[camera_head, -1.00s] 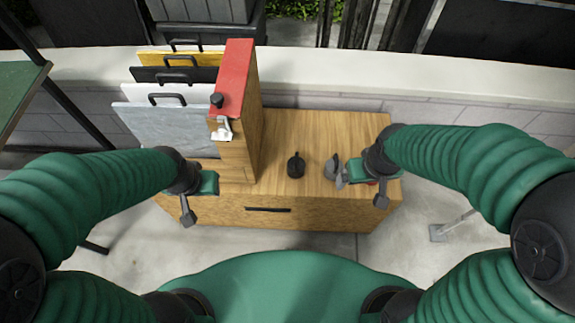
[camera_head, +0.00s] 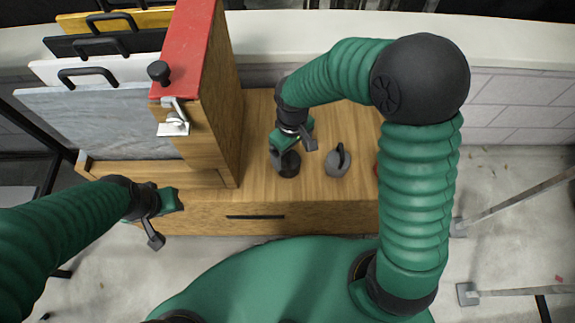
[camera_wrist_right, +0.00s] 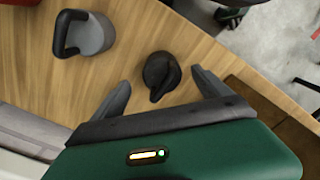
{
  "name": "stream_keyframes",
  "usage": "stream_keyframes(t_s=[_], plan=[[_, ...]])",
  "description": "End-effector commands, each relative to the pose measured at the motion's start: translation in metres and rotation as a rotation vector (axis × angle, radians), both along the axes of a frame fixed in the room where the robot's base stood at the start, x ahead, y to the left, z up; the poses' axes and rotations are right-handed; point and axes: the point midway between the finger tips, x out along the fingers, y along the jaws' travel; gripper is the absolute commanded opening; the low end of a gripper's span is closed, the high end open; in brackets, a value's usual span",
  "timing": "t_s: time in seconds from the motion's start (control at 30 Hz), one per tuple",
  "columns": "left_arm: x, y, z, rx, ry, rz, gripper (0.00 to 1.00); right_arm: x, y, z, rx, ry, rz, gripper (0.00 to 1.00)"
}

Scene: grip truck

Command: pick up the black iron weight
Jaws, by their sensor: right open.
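The black iron weight (camera_head: 289,166) stands on the wooden cabinet top, right of the tall wooden box. In the head view my right gripper (camera_head: 294,150) is above it and hides part of it. In the right wrist view the black weight (camera_wrist_right: 160,74) with its handle shows between the spread fingers of the right gripper (camera_wrist_right: 160,82), which is open and empty. No contact is seen. My left gripper (camera_head: 168,215) hangs by the cabinet's front left; I cannot tell whether it is open or shut.
A grey weight (camera_head: 338,163) with a dark handle stands right of the black one. The tall box with a red top (camera_head: 193,45) rises to the left, beside several handled panels (camera_head: 90,112). A drawer slot (camera_head: 255,217) marks the cabinet front.

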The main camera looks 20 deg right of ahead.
Motion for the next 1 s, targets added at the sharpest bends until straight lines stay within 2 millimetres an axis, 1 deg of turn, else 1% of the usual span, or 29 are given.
stream_keyframes(t_s=[0.03,0.17,0.3,0.4,0.47,0.63,0.67,1.0], plan=[[0.000,0.000,-0.004,0.000,0.000,0.000,0.36,0.000,0.000,-0.007,0.000,-0.001,0.000,0.87],[0.000,0.000,-0.011,0.000,-0.001,0.000,0.36,0.002,0.001,-0.018,0.000,-0.001,-0.001,0.87],[0.000,0.000,-0.030,0.000,-0.001,0.000,0.36,0.007,0.006,-0.046,0.000,0.001,0.000,0.87],[0.000,0.000,-0.037,0.000,0.000,0.000,0.36,0.007,0.006,-0.060,0.000,0.000,0.000,0.87],[0.000,0.000,-0.037,0.000,0.000,0.000,0.36,0.007,0.006,-0.062,0.000,-0.001,-0.001,0.87],[0.000,0.000,-0.035,0.000,0.000,0.000,0.36,0.007,0.005,-0.059,0.001,-0.002,-0.001,0.87],[0.000,0.000,-0.035,0.000,-0.001,0.000,0.36,0.007,0.005,-0.059,0.001,-0.002,-0.001,0.85],[0.000,0.000,-0.035,0.000,-0.001,0.000,0.36,0.007,0.005,-0.059,0.001,-0.002,-0.001,0.40]])
